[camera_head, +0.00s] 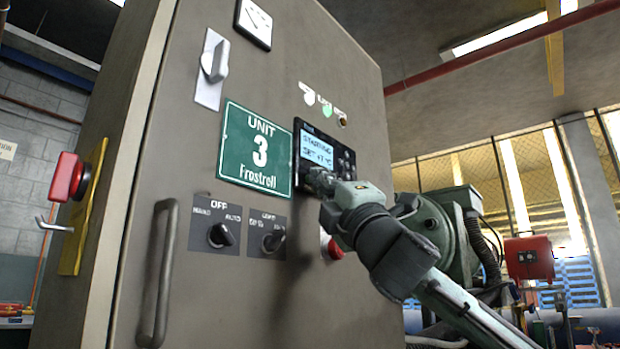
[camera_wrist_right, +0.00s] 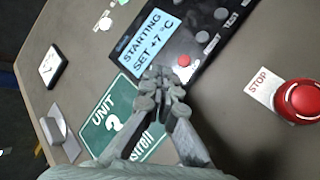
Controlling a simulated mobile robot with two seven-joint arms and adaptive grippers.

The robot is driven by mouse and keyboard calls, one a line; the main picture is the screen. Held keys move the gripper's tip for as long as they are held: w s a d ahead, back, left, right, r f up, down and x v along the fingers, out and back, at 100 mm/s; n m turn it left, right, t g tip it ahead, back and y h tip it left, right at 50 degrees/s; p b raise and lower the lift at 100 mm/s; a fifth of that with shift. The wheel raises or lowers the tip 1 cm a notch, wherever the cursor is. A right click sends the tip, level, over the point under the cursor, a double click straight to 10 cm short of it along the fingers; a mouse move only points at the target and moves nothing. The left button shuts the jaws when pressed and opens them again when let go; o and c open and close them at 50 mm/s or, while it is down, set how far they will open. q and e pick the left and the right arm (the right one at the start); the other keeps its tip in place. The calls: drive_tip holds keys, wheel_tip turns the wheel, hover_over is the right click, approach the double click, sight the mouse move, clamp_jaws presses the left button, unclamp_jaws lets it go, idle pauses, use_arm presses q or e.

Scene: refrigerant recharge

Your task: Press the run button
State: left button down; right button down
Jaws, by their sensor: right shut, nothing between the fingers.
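The dark control panel (camera_head: 297,165) on the cabinet door has a lit display (camera_head: 318,147) reading "STARTING" and a set value. In the right wrist view the display (camera_wrist_right: 148,38) reads "STARTING SET +7 °C". My right gripper (camera_head: 318,180) is shut and empty, its fingertips at the panel's lower edge. In the wrist view its fingertips (camera_wrist_right: 165,78) overlap the panel just below the display, beside a small red button (camera_wrist_right: 184,60). Several grey buttons (camera_wrist_right: 202,37) lie further along. The run button cannot be made out; the fingertips hide part of the panel. Contact cannot be judged. My left gripper is out of view.
A red stop button (camera_wrist_right: 302,100) sits beside the panel. The green "UNIT 3" sign (camera_head: 256,148) adjoins it. Below are two rotary switches (camera_head: 221,235). A green lamp (camera_head: 326,108) is above.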

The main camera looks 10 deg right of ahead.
idle(0.4)
drive_tip(key=shift+s+d, duration=0.45)
drive_tip(key=shift+s, duration=0.15)
drive_tip(key=shift+s+d, duration=0.8)
drive_tip(key=shift+s, duration=0.2)
drive_tip(key=shift+s+d, duration=0.75)
drive_tip(key=shift+s, duration=0.2)
